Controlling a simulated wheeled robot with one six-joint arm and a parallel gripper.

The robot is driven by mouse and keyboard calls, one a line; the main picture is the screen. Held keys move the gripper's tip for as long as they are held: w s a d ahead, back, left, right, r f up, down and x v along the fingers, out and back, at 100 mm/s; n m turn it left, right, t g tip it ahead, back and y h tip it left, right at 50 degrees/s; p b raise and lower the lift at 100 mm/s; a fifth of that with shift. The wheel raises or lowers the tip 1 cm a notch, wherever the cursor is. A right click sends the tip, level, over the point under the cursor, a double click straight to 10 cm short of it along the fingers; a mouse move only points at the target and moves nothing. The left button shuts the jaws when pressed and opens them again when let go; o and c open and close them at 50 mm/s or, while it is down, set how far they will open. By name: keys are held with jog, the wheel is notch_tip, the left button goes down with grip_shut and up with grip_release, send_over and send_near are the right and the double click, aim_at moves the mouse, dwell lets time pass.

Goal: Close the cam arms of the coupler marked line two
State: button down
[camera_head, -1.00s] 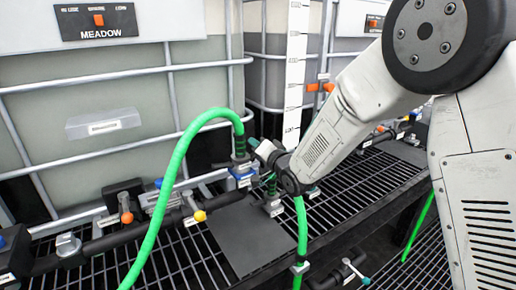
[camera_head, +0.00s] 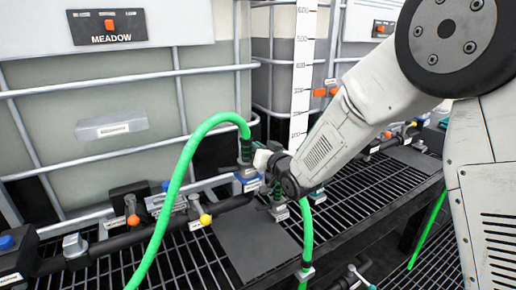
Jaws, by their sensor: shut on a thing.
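A coupler with a blue body (camera_head: 247,184) and a pale label too small to read stands on the rack, with a bright green hose (camera_head: 178,180) arching up and left from it. A second coupler (camera_head: 279,211) with a small label stands just right of it, beside another green hose (camera_head: 308,235). My gripper (camera_head: 264,160) reaches down from the right, between and above the two couplers, shut on a small part there. The wrist hides most of its fingers and what they hold, so I cannot tell which cam arm it is. I cannot read a line two mark.
A black manifold pipe (camera_head: 110,238) with valves, one with a yellow knob (camera_head: 205,219), runs along the grated rack. A tote marked MEADOW (camera_head: 112,148) stands behind in a metal cage. A grey plate (camera_head: 255,245) lies clear in front. A white graduated strip (camera_head: 302,80) stands behind my arm.

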dwell(0.3)
jog(key=c, duration=1.5)
grip_release()
notch_tip(320, 180, down, 3)
jog(key=w+d+m, duration=0.2)
jog(key=d+m, duration=0.1)
jog(key=m, duration=0.9)
jog(key=s+d+r+n+g+h, duration=0.2)
jog(key=s+d+g+h, duration=0.1)
jog(key=s+d, duration=0.7)
jog(key=s+d+r+n+g+h, duration=0.2)
jog(key=s+d+h, duration=0.4)
jog(key=s+d, duration=0.3)
jog(key=d+r+g, duration=0.1)
jog(key=d, duration=0.2)
jog(key=shift+s+d+r, duration=0.15)
jog(key=shift+s+d, duration=0.05)
jog(key=shift+s, duration=0.15)
